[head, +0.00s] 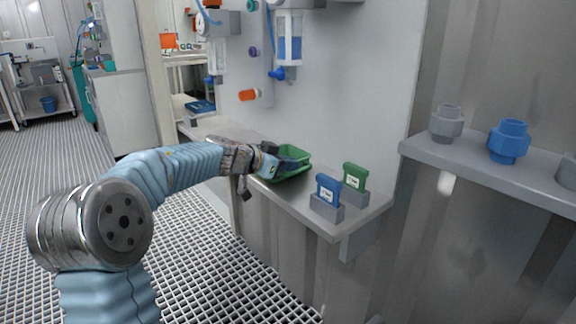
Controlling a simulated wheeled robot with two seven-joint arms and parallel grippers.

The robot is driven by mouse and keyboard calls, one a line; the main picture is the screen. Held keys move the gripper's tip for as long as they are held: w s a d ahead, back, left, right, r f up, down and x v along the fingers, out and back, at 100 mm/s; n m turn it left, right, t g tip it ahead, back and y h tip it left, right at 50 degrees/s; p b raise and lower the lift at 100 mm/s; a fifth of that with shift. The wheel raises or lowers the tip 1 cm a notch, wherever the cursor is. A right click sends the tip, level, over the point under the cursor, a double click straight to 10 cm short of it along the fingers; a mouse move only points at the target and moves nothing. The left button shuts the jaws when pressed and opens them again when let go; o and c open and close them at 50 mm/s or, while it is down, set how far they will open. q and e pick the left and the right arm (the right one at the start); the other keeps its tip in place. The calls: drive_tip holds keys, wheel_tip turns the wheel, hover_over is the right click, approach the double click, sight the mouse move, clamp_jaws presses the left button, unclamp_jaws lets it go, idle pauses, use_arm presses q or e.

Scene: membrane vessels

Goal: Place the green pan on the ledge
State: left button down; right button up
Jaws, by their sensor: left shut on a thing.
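The green pan (293,174) is at the grey ledge (318,222), over its left-middle part. I cannot tell whether the pan's base touches the ledge. My left gripper (274,164) reaches in from the left and is shut on the pan's near left side. Part of the pan is hidden behind the gripper. A dark blue-grey part shows inside the pan's rim. My right gripper is not in view.
A blue tag block (328,190) and a green tag block (355,177) stand in grey holders at the ledge's right end. A higher shelf (480,165) at right carries grey and blue fittings (509,142). A wall with filter vessels (289,38) rises behind the ledge.

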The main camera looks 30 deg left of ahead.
use_arm(q)
drive_tip(key=c, duration=1.2)
unclamp_jaws()
drive_tip(key=shift+c, duration=0.2)
drive_tip(key=p+v, duration=0.2)
drive_tip(key=v, duration=1)
